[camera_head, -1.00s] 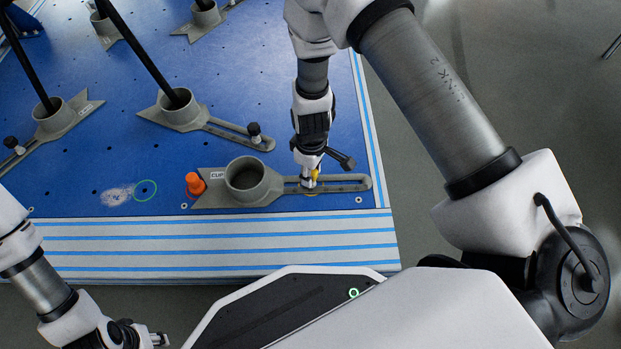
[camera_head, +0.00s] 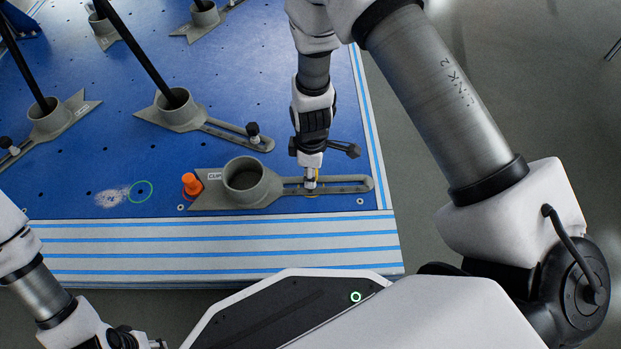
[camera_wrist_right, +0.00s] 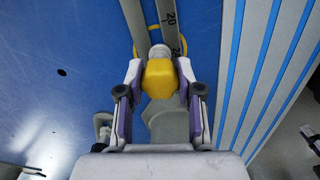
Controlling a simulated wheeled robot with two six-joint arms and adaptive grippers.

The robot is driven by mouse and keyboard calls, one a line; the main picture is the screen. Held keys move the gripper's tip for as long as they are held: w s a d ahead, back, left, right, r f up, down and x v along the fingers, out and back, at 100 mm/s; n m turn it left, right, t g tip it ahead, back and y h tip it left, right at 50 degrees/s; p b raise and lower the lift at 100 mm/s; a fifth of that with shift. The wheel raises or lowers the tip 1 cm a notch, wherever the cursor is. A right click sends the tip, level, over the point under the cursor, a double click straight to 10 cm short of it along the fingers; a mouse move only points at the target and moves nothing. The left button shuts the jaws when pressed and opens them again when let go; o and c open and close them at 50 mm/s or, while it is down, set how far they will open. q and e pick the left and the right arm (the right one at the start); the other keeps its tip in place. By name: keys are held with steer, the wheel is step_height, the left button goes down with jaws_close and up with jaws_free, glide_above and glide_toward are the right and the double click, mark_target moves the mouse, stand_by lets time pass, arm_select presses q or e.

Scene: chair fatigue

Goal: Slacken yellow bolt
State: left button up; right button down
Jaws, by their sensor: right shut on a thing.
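The yellow bolt (camera_wrist_right: 159,76) sits at the slotted arm of the grey clamp (camera_head: 222,188) on the blue table. In the right wrist view it stands between the two fingers of my right gripper (camera_wrist_right: 160,85), which is shut on it. In the head view my right gripper (camera_head: 311,180) points down over the slot, and the bolt is mostly hidden by the fingers. A yellow ring (camera_wrist_right: 151,27) on the table shows around the slot near the bolt. My left gripper (camera_head: 152,344) is at the bottom left edge, cut off, away from the clamp.
An orange knob (camera_head: 191,184) stands left of the clamp's cup. A green ring (camera_head: 140,192) marks the blue table (camera_head: 75,165) farther left. Other grey clamps (camera_head: 180,110), some holding black rods, stand behind. The blue-striped front edge (camera_head: 220,240) is clear.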

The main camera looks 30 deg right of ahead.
arm_select(q)
steer(key=shift+f, duration=0.1)
steer(key=shift+f+b, duration=0.3)
steer(key=shift+b, duration=0.1)
arm_select(e)
steer(key=shift+f+n, duration=0.15)
steer(key=shift+n, duration=0.35)
steer(key=n, duration=0.3)
steer(key=c, duration=0.8)
jaws_free()
steer(key=shift+o, duration=0.2)
steer(key=shift+r+m+p, duration=0.4)
steer(key=shift+m+p, duration=0.5)
steer(key=shift+p, duration=0.15)
steer(key=shift+m+p, duration=0.6)
steer(key=shift+m, duration=0.2)
arm_select(q)
step_height(320, 180, up, 3)
steer(key=shift+r, duration=0.1)
arm_select(e)
steer(key=shift+f+m, duration=0.25)
steer(key=shift+m, duration=0.05)
